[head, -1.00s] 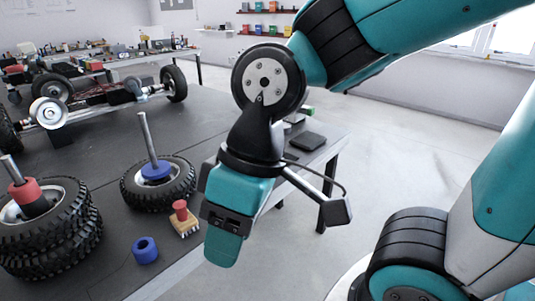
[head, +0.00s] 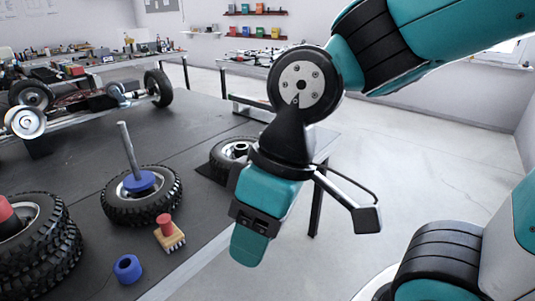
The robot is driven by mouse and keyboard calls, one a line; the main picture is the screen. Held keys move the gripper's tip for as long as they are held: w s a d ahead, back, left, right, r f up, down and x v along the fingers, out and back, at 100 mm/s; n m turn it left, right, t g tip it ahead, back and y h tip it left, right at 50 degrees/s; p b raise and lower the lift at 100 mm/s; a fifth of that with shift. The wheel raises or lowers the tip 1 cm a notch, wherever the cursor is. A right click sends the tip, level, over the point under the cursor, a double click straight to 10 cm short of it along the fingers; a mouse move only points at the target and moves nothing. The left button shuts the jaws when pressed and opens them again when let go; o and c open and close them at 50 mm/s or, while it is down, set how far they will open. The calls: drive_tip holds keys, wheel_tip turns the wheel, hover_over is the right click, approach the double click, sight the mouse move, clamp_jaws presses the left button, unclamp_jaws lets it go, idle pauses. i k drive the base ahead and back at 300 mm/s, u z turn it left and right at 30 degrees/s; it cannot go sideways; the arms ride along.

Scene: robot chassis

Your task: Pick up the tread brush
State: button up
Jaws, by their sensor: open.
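The tread brush (head: 170,234) is a small pale block with bristles and a red knob handle. It stands on the dark table (head: 95,232) near its front edge, just in front of a tyre with a blue hub and a metal rod. My gripper (head: 248,246) points downward to the right of the brush, apart from it, past the table edge in the picture. Its fingers overlap from this side, and nothing shows held in them.
A blue ring (head: 128,268) lies left of the brush. Another wheel (head: 222,160) lies behind my gripper. A wheeled chassis (head: 85,100) sits farther back. Floor to the right is clear.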

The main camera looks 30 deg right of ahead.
sight(168, 235)
drive_tip(key=z, duration=0.2)
drive_tip(key=k, duration=0.45)
drive_tip(key=z, duration=0.2)
drive_tip(key=i, duration=0.5)
drive_tip(key=u, duration=0.95)
drive_tip(key=k, duration=1.25)
drive_tip(key=u, duration=1.15)
drive_tip(key=i, duration=1.7)
drive_tip(key=z, duration=1.4)
drive_tip(key=i, duration=0.75)
drive_tip(key=z, duration=0.85)
